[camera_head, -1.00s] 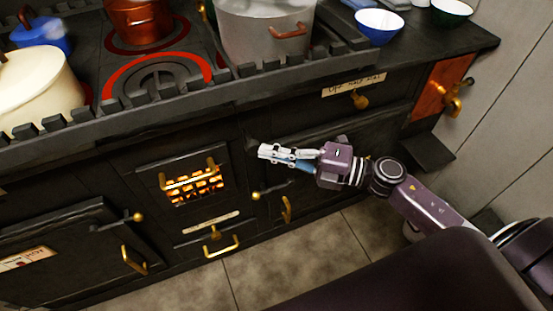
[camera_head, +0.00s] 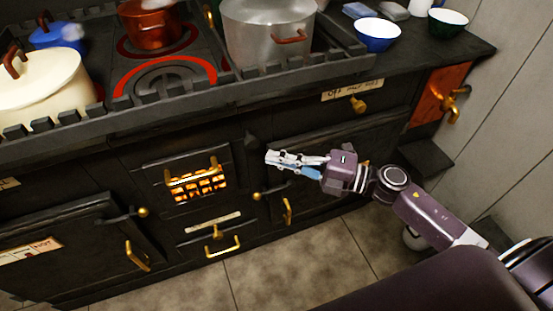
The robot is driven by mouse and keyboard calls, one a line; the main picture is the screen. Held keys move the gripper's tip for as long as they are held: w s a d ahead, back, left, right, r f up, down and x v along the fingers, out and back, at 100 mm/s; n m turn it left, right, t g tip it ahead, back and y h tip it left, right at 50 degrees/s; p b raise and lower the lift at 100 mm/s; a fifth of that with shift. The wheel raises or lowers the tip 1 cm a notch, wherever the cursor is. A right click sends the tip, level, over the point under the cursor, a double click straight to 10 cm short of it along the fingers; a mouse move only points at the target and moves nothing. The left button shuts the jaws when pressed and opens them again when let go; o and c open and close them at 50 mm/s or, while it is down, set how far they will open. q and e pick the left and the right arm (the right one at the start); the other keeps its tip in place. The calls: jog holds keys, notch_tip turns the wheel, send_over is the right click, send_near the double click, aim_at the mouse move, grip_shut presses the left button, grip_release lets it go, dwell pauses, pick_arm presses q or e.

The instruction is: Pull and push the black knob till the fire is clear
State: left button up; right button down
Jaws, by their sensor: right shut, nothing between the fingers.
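A small black knob (camera_head: 251,141) shows on the dark stove front, upper right of the fire window. The fire (camera_head: 198,186) glows orange behind a barred window with brass handles. My right gripper (camera_head: 268,158) is shut and empty. In the picture its fingertips lie just right of and below the black knob, with a small gap between. I cannot tell its exact distance from the stove front. My left gripper is not in view.
A brass-tipped latch (camera_head: 258,195) and brass handle (camera_head: 287,211) are below my right gripper. A cream pot (camera_head: 42,88), copper pot (camera_head: 150,30) and grey pot (camera_head: 262,32) stand on the stove top. Open floor (camera_head: 300,260) lies in front.

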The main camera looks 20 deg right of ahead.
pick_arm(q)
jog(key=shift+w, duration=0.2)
pick_arm(e)
jog(key=v, duration=0.9)
jog(key=shift+d, duration=0.35)
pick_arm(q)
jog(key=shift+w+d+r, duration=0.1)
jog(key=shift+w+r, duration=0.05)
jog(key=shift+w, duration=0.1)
